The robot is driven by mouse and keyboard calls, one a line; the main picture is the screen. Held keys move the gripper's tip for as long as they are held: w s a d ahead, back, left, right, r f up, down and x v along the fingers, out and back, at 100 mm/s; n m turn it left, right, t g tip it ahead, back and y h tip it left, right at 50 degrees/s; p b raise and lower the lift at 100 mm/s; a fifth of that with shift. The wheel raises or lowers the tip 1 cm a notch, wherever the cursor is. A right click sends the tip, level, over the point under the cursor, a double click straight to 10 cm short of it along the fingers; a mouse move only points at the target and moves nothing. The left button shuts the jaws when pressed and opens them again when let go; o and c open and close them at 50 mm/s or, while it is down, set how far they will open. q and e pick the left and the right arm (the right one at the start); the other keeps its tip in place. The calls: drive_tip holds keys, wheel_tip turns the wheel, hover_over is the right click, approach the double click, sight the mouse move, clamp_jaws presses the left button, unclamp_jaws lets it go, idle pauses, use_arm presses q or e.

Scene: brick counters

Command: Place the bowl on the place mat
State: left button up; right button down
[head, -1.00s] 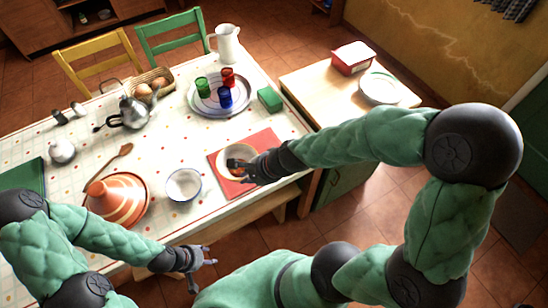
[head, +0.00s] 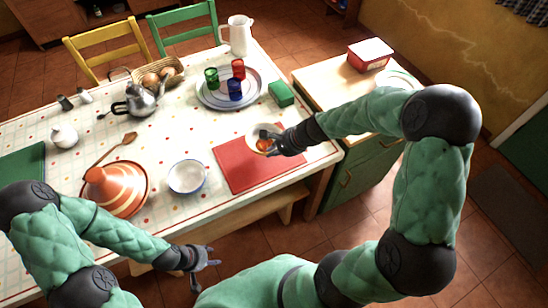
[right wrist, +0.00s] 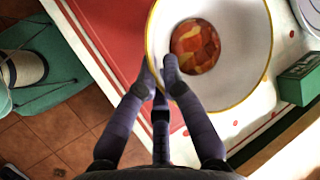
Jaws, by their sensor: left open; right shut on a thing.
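The bowl (head: 252,130), white with a yellow rim and orange-red food inside, is at the far edge of the red place mat (head: 250,170). My right gripper (head: 272,142) is shut on its near rim. In the right wrist view, the bowl (right wrist: 232,85) lies mostly over the white cloth and overlaps the edge of the mat (right wrist: 100,35); the gripper (right wrist: 165,78) pinches the rim. I cannot tell whether the bowl touches the table. My left gripper (head: 208,258) is open and empty, in front of the table's near edge.
A white bowl with a blue rim (head: 187,178) and an orange striped tagine (head: 115,190) stand left of the mat. A tray with cups (head: 212,98) and a green block (head: 281,93) are beyond it. A side counter (head: 312,82) adjoins at right. Most of the mat is clear.

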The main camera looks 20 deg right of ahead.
drive_tip(key=shift+w+d+f+b, duration=0.15)
drive_tip(key=shift+f+b, duration=0.3)
drive_tip(key=shift+f, duration=0.5)
drive_tip(key=shift+w+d+f+b, duration=0.1)
drive_tip(key=shift+f+b, duration=0.35)
drive_tip(key=shift+f, duration=0.45)
drive_tip(key=shift+f, duration=0.15)
drive_tip(key=c, duration=1.4)
unclamp_jaws()
drive_tip(key=shift+r, duration=0.3)
drive_tip(key=p+v, duration=0.5)
drive_tip(key=v, duration=0.6)
drive_tip(key=shift+s+d+r, duration=0.1)
drive_tip(key=shift+s+r, duration=0.15)
drive_tip(key=shift+r, duration=0.05)
